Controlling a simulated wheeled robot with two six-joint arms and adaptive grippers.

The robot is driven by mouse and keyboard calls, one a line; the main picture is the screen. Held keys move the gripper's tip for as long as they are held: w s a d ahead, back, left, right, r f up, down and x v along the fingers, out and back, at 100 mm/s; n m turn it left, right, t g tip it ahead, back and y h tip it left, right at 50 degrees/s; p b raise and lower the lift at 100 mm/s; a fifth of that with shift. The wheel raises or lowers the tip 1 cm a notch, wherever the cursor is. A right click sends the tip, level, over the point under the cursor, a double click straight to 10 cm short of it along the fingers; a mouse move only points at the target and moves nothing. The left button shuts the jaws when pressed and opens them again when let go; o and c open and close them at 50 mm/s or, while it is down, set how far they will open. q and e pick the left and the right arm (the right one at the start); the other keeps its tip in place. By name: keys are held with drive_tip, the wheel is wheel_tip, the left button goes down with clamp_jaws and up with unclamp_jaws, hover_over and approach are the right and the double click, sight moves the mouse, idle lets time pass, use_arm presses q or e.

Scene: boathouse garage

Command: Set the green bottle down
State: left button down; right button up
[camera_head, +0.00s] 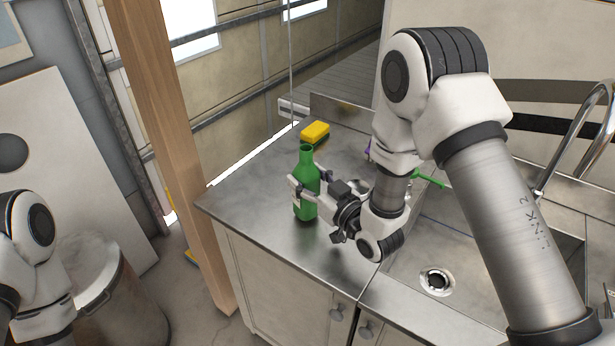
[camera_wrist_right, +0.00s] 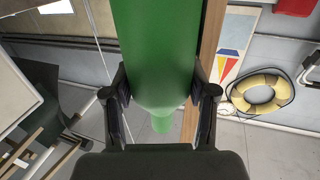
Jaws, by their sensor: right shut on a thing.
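The green bottle (camera_head: 306,205) is upright over the left part of the metal counter (camera_head: 245,197). Its base looks at or very near the counter top; I cannot tell whether it touches. My right gripper (camera_head: 308,186) is shut around the bottle's body from the right. In the right wrist view the green bottle (camera_wrist_right: 158,50) fills the middle between the two fingers of my right gripper (camera_wrist_right: 163,92). My left gripper is not in view; only part of my left arm shows at the lower left.
A yellow sponge (camera_head: 315,131) lies behind the bottle. A sink (camera_head: 420,262) with a drain and a metal faucet (camera_head: 577,135) is at the right. A green-handled thing (camera_head: 428,179) is partly hidden behind my right arm. A wooden post (camera_head: 165,120) stands left of the counter. Counter around the bottle is clear.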

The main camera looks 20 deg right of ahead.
drive_tip(key=shift+w+f, duration=0.1)
drive_tip(key=shift+f, duration=0.2)
drive_tip(key=shift+f+b, duration=0.3)
drive_tip(key=shift+b, duration=0.05)
drive_tip(key=o, duration=1.5)
drive_tip(key=v, duration=1.2)
clamp_jaws()
